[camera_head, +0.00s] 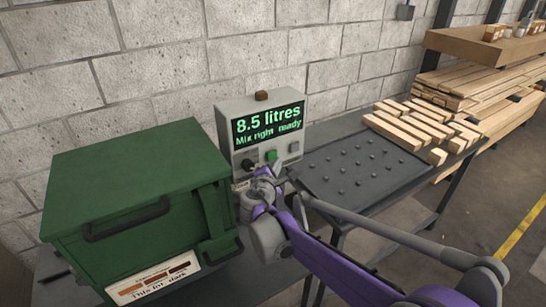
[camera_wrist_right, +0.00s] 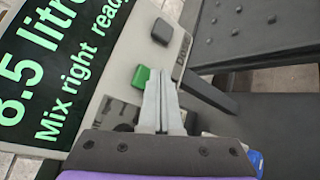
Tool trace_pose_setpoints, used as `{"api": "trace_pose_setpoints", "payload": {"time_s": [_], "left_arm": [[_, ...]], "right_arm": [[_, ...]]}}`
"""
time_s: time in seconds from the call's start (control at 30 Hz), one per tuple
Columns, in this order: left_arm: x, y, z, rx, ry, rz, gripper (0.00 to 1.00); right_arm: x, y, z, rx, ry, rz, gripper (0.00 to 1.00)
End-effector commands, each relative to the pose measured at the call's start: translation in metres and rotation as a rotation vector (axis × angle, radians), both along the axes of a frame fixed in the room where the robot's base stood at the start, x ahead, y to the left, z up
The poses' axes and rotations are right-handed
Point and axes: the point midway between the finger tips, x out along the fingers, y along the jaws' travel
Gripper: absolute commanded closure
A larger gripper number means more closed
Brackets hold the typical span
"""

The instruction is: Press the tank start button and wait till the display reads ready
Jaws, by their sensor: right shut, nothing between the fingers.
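The grey control box (camera_head: 225,122) has a lit display (camera_head: 268,124) reading "8.5 litres" and "Mix right ready" in green. The display is partly cut off in the right wrist view (camera_wrist_right: 50,75). A green button (camera_head: 271,155) sits below the display; it also shows in the right wrist view (camera_wrist_right: 141,77). My right gripper (camera_head: 270,172) is shut and empty, in front of the box just below the green button. In the right wrist view its fingertips (camera_wrist_right: 160,84) lie beside the button; I cannot tell whether they touch. My left gripper is out of view.
A green lidded tank (camera_head: 135,180) stands left of the box, with a label (camera_head: 152,280) reading "This for dark". A grey button (camera_wrist_right: 161,31) and a dark knob (camera_wrist_right: 123,127) flank the green one. A studded dark table (camera_head: 325,170) holds timber strips (camera_head: 405,125) at right.

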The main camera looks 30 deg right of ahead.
Motion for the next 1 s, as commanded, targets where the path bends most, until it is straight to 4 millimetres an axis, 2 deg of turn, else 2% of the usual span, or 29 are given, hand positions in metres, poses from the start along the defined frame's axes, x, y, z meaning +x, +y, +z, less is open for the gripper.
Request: {"api": "trace_pose_setpoints", "payload": {"time_s": [0.2,1.0], "left_arm": [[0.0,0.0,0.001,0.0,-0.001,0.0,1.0],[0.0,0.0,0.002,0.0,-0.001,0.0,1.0]], "right_arm": [[0.007,0.001,0.0,0.0,0.0,0.0,1.0],[0.012,0.001,0.0,0.0,0.0,0.0,1.0]]}}
